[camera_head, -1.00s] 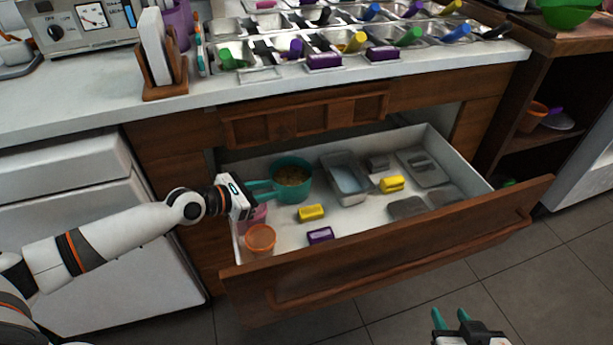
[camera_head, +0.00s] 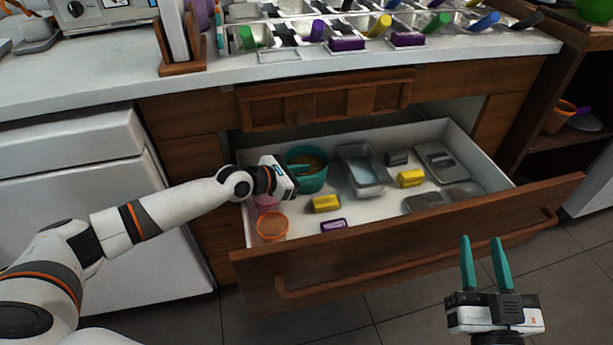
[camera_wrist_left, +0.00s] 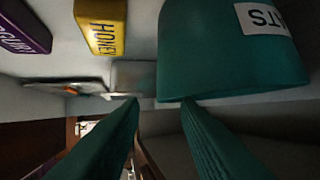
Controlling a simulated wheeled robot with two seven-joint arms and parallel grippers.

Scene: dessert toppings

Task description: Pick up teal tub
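The teal tub (camera_head: 313,183) stands upright in the open drawer, at its back left, with brownish contents inside. In the left wrist view it fills the upper right (camera_wrist_left: 225,60), with part of a white label. My left gripper (camera_head: 303,167) is at the tub's left side, its fingertips overlapping the rim in the head view. In the wrist view its two teal fingers (camera_wrist_left: 160,103) stand apart with nothing gripped; one tip is close to the tub's edge. I cannot tell whether they touch. My right gripper (camera_head: 483,243) is open and empty, in front of the drawer.
The drawer (camera_head: 420,240) also holds an orange cup (camera_head: 272,226), a pink cup (camera_head: 266,203), yellow blocks (camera_head: 326,203), a purple block (camera_head: 334,225), a metal pan (camera_head: 363,172) and grey lids (camera_head: 435,163). The counter (camera_head: 110,80) with topping trays is above.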

